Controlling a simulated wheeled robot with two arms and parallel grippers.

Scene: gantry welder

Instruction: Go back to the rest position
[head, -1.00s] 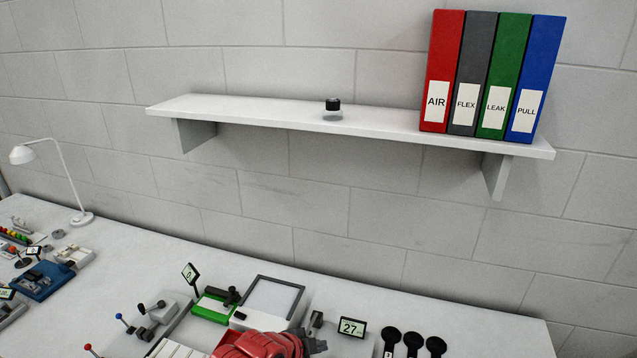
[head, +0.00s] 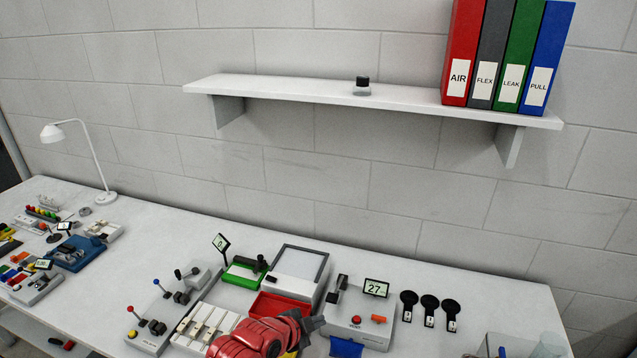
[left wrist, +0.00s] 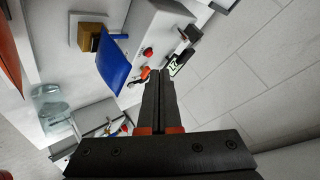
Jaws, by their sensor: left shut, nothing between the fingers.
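My left gripper (head: 316,322) is at the lower middle of the head view, at the end of my red left arm. It is in front of the bench devices, beside the grey box with the display reading 27 (head: 376,288). In the left wrist view its dark fingers (left wrist: 160,78) are together with nothing between them. My right gripper is in neither view.
The white bench (head: 480,285) carries a lever panel (head: 165,310), a green device (head: 243,272), a red tray (head: 282,308) and several black paddles (head: 430,305). A lamp (head: 95,165) stands left. A wall shelf (head: 290,92) holds binders (head: 505,55).

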